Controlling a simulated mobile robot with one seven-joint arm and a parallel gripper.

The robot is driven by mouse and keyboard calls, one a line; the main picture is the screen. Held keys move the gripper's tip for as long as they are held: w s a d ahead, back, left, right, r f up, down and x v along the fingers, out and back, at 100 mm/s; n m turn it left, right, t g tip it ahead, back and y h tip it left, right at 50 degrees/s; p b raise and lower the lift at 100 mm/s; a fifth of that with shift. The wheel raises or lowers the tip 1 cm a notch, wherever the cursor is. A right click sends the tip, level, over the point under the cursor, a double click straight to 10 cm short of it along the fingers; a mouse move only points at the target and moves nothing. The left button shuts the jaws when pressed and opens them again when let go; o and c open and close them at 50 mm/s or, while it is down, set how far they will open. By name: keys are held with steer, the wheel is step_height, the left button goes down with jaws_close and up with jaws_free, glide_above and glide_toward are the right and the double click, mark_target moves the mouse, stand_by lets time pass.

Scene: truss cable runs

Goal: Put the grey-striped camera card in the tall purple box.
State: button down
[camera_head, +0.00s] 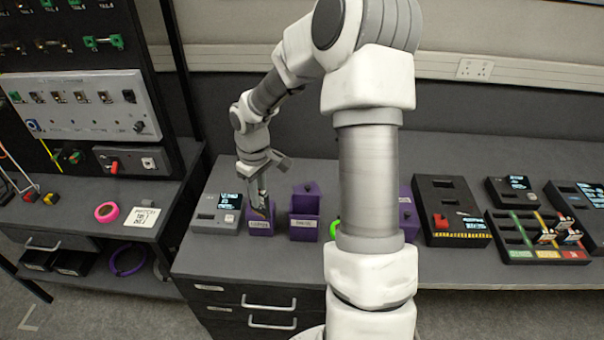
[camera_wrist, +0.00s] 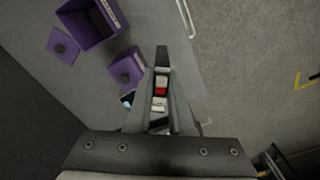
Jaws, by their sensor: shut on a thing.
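My gripper (camera_head: 260,205) hangs just above the left purple box on the bench. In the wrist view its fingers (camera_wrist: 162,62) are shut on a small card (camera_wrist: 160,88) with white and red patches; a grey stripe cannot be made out. The tall purple box (camera_head: 303,227) stands open to the right of my gripper. It shows at the top left of the wrist view (camera_wrist: 103,36), apart from the card. The lower, labelled left purple box (camera_head: 259,227) is close under my gripper; in the wrist view it (camera_wrist: 127,68) shows a round knob on top.
A purple lid with a knob (camera_head: 312,188) lies behind the tall box. A grey device with a screen (camera_head: 214,222) stands left of my gripper. Another purple box (camera_head: 407,217) is partly hidden behind my arm. A black tray with coloured rows (camera_head: 515,228) holds cards at the right.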

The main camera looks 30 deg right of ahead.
steer(key=d+f+n+p, duration=0.25)
steer(key=d+n, duration=0.35)
steer(key=d, duration=0.7)
steer(key=shift+d+f+b, duration=0.15)
steer(key=shift+f+b, duration=0.6)
steer(key=shift+f, duration=0.3)
steer(key=shift+d+f+b, duration=0.1)
steer(key=shift+f+b, duration=0.65)
steer(key=shift+f, duration=0.25)
steer(key=shift+s+f, duration=0.1)
steer(key=shift+f, duration=0.2)
steer(key=shift+f+b, duration=1)
steer(key=shift+f, duration=0.25)
steer(key=shift+f, duration=0.2)
steer(key=shift+f+b, duration=0.5)
steer(key=shift+f, duration=0.15)
